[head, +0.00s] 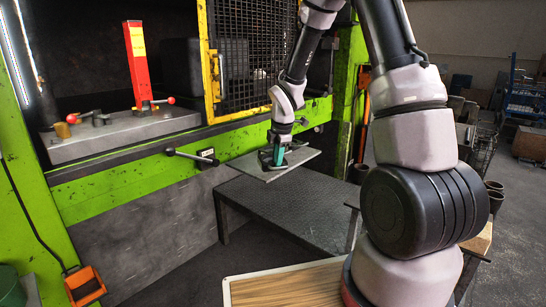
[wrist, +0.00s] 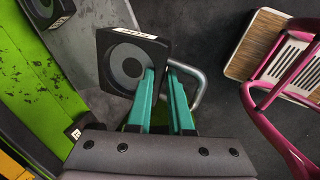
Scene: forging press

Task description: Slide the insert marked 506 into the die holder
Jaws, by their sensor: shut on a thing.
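My gripper (wrist: 161,76) has its teal fingers closed at the edge of a dark square block with a round grey disc on its face, the insert (wrist: 105,75). A bent grey metal bar (wrist: 200,82) shows beside the fingers; I cannot tell whether it is the insert's handle. The white label on the insert is too small to read surely. In the head view my gripper (head: 279,156) is in front of the press, over a light grey plate (head: 303,156). The grey slab with clamps on the press bed, seemingly the die holder (head: 120,133), is to the left, apart from the gripper.
A red and yellow post (head: 137,60) stands on the slab. A yellow-framed mesh guard (head: 258,55) is behind my arm. A lever with a black knob (head: 190,156) sticks out from the green press front. A dark metal table (head: 285,205) stands below.

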